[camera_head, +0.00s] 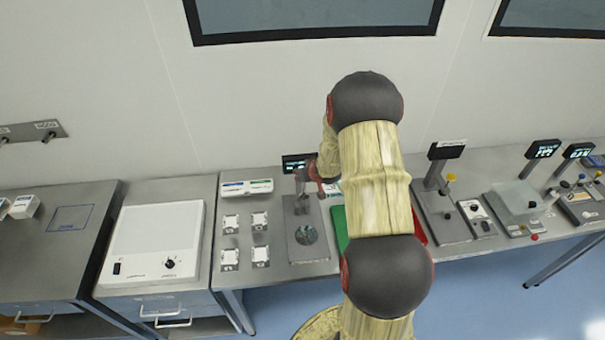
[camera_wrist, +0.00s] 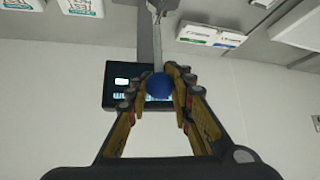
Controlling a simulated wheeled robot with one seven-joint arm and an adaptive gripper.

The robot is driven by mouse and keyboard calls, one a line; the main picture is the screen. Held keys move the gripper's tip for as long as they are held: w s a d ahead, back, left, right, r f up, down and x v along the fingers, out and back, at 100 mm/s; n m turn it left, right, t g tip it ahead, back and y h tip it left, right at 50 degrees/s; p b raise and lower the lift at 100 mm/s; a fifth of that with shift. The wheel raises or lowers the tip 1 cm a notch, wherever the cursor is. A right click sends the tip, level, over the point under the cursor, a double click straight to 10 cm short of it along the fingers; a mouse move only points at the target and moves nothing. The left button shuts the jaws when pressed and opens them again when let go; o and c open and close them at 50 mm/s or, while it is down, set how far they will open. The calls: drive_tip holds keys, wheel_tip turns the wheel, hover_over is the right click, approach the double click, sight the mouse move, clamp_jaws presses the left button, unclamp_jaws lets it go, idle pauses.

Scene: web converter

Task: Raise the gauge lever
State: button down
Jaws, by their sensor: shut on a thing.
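The gauge lever is a thin metal rod (camera_wrist: 158,45) with a blue ball knob (camera_wrist: 159,87) at its end, seen in the wrist view. My gripper (camera_wrist: 164,78) is shut on the blue knob, with a finger on each side of it. The gauge's dark display (camera_wrist: 120,84) shows lit readouts behind the left finger. In the head view the gauge stands on a grey base plate (camera_head: 302,258) with a round dark disc (camera_head: 306,235) on it. My arm covers part of this area, and the knob cannot be made out there.
Several small white blocks (camera_head: 230,224) sit left of the gauge, with a white labelled box (camera_head: 246,187) behind them. A green tray (camera_head: 339,225) lies close to the right, partly hidden by my arm. Other instruments (camera_head: 440,215) stand further right. The wall is close behind.

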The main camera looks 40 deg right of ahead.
drive_tip(key=shift+w+d+r, duration=0.25)
drive_tip(key=shift+w+r, duration=0.1)
drive_tip(key=shift+r, duration=0.15)
drive_tip(key=c, duration=2)
unclamp_jaws()
drive_tip(key=o, duration=0.4)
drive_tip(key=shift+s+a+f, duration=0.15)
drive_tip(key=shift+s+f, duration=0.1)
drive_tip(key=shift+f, duration=0.05)
drive_tip(key=shift+s, duration=0.1)
drive_tip(key=v, duration=1.2)
drive_tip(key=shift+c, duration=0.4)
